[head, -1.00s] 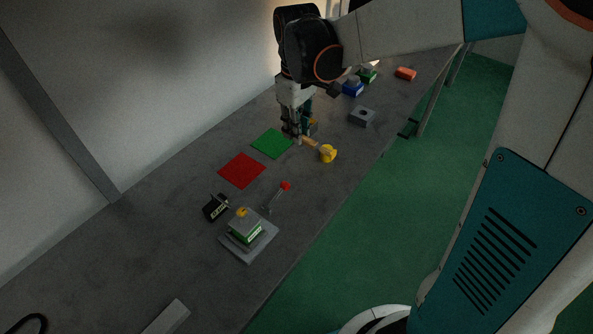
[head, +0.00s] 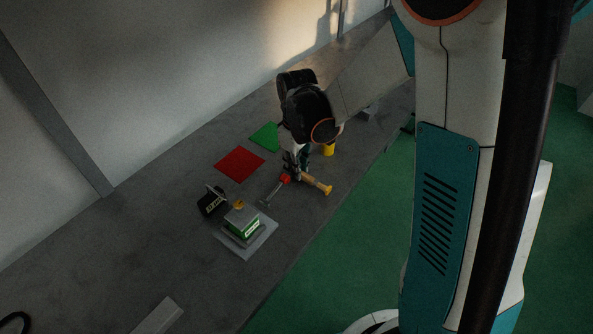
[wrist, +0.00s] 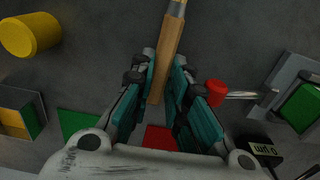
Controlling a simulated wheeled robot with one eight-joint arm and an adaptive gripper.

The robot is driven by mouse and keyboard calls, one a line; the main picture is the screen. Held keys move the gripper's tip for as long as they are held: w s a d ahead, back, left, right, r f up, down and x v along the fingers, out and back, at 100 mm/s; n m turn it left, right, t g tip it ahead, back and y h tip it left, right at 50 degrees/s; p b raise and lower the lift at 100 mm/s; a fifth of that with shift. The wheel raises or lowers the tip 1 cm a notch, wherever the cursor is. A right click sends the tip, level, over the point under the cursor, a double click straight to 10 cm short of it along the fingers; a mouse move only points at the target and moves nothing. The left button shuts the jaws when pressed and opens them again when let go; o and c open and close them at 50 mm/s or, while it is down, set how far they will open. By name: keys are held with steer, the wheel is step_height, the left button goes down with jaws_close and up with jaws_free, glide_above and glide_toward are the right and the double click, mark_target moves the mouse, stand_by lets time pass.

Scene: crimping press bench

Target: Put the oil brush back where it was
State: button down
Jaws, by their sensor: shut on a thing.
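The oil brush (head: 316,183), with a wooden handle, is held in my gripper (head: 295,170) above the bench. In the head view it points right and slightly down, with a yellowish outer end. In the wrist view the handle (wrist: 168,60) runs between the fingers of my gripper (wrist: 165,78), and its far end is cut off by the top edge. A yellow cylinder (head: 328,149) stands on the bench beyond my gripper, partly hidden by the arm; it also shows upper left in the wrist view (wrist: 32,35). The brush is apart from it.
The press (head: 243,230), with a green block and a red-knobbed lever (head: 285,179), is close to my gripper. A black display (head: 210,201) stands beside it. A red mat (head: 240,163) and a green mat (head: 264,136) lie flat. A green-and-yellow box (wrist: 22,118) shows at left.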

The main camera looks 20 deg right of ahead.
steer(key=shift+f, duration=0.6)
steer(key=shift+f, duration=0.15)
steer(key=c, duration=1.6)
jaws_free()
steer(key=shift+o, duration=0.2)
step_height(320, 180, up, 12)
steer(key=p, duration=0.4)
steer(key=s+d+r+m+t, duration=0.1)
steer(key=s+r+m+t, duration=0.2)
steer(key=s+r, duration=0.2)
steer(key=s+d+r+m+t, duration=0.2)
steer(key=s+r+m+t, duration=0.2)
steer(key=s, duration=0.8)
steer(key=shift+s+r, duration=0.3)
steer(key=shift+r, duration=0.4)
